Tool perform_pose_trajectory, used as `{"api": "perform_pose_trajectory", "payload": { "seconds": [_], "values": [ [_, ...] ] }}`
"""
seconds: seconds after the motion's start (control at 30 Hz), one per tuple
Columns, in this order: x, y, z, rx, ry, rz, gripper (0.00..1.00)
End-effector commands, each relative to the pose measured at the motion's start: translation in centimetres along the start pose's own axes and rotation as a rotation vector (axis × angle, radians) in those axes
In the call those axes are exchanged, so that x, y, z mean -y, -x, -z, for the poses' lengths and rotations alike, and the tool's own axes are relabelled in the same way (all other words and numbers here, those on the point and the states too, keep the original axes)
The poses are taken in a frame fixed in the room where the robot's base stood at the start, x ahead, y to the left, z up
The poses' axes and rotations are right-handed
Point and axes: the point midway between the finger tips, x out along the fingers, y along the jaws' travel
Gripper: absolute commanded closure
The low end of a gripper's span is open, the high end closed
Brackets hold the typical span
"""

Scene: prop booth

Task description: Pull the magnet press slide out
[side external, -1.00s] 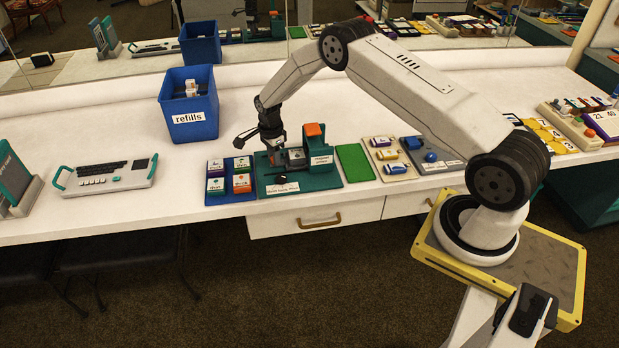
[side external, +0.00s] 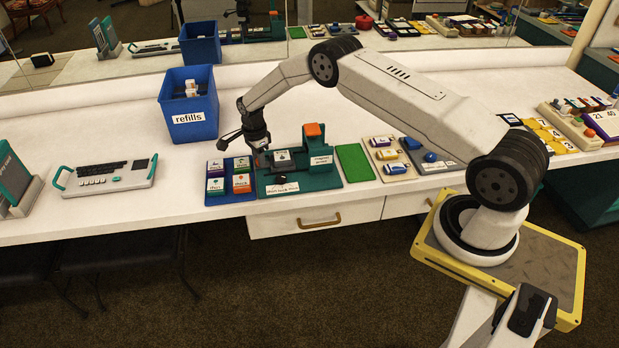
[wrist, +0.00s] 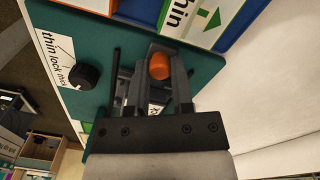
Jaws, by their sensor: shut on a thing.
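The magnet press has a teal base (side external: 335,182) and a dark teal body with an orange top (side external: 313,131). Its slide (side external: 283,159), a grey block with a pale label on top, projects from the body's left side. My gripper (side external: 259,150) is at the slide's left end. In the wrist view my gripper (wrist: 159,85) is shut on an orange knob (wrist: 159,66), which appears to be the slide's handle. Two dark rails show beside the fingers. A black lock dial (wrist: 86,77) sits beside a thin/lock/thick label. My gripper hides most of the slide in the wrist view.
A blue tray (side external: 209,199) with several labelled boxes borders the base on the left. A blue refills bin (side external: 205,138) stands behind. A green mat (side external: 355,163) lies right of the press. White table lies clear between the keyboard device (side external: 107,175) and blue tray.

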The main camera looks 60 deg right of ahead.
Motion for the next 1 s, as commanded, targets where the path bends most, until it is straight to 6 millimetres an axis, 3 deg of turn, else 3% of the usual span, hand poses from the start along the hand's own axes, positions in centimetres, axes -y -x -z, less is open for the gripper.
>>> {"api": "perform_pose_trajectory", "payload": {
  "seconds": [0.07,0.1,0.2,0.67,1.0],
  "values": [
    [0.2,0.1,-0.5,0.006,0.004,0.013,1.00],
    [0.3,0.1,-0.5,0.006,0.004,0.014,0.62],
    [0.2,0.1,-0.5,0.005,0.003,0.012,0.36],
    [0.2,0.5,-0.3,0.004,0.002,0.008,0.36],
    [0.2,3.9,-0.3,0.004,0.003,0.010,0.36]
  ]
}}
